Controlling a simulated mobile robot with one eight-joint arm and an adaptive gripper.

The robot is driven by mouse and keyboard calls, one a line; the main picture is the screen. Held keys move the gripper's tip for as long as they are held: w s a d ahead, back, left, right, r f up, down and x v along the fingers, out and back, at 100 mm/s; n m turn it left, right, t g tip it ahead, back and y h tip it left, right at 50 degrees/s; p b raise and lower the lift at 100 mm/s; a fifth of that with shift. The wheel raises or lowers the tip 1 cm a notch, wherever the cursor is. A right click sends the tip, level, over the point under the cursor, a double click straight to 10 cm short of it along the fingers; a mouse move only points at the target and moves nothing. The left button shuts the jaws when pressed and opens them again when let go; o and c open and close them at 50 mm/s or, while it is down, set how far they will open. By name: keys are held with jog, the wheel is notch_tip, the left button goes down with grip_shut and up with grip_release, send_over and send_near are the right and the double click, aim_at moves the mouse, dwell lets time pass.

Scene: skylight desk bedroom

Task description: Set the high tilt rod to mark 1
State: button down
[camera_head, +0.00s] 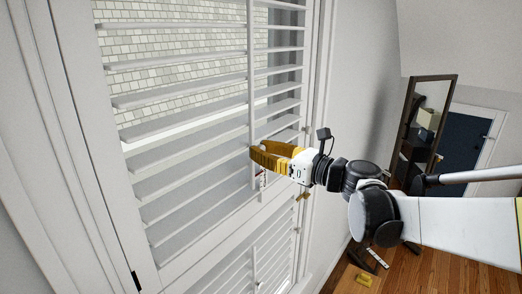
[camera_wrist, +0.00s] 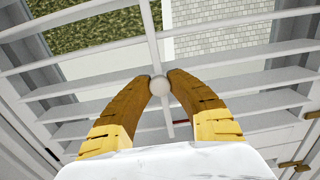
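The high tilt rod (camera_head: 250,80) is a thin white vertical bar in front of the upper shutter's louvers (camera_head: 200,125). In the wrist view the rod (camera_wrist: 149,28) runs up the middle and carries a round pale knob (camera_wrist: 159,85). My gripper (camera_head: 255,151), with yellow-orange fingers, is at the rod's lower part. In the wrist view the tips of my gripper (camera_wrist: 160,78) close in on both sides of the knob and appear to touch it. The louvers are tilted, with gaps between them.
A lower shutter panel (camera_head: 255,262) with its own louvers is below. The white frame (camera_head: 85,150) borders the shutter on the left. A dark-framed mirror (camera_head: 425,125) and a dark door (camera_head: 462,145) stand at the right, above a wooden floor (camera_head: 435,272).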

jog(key=shift+f+b, duration=1.75)
jog(key=shift+f, duration=0.35)
jog(key=shift+r, duration=0.1)
jog(key=c, duration=1.2)
grip_release()
send_near(254, 161)
jog(key=v, duration=0.4)
jog(key=shift+s+d, duration=0.1)
jog(key=shift+s, duration=0.1)
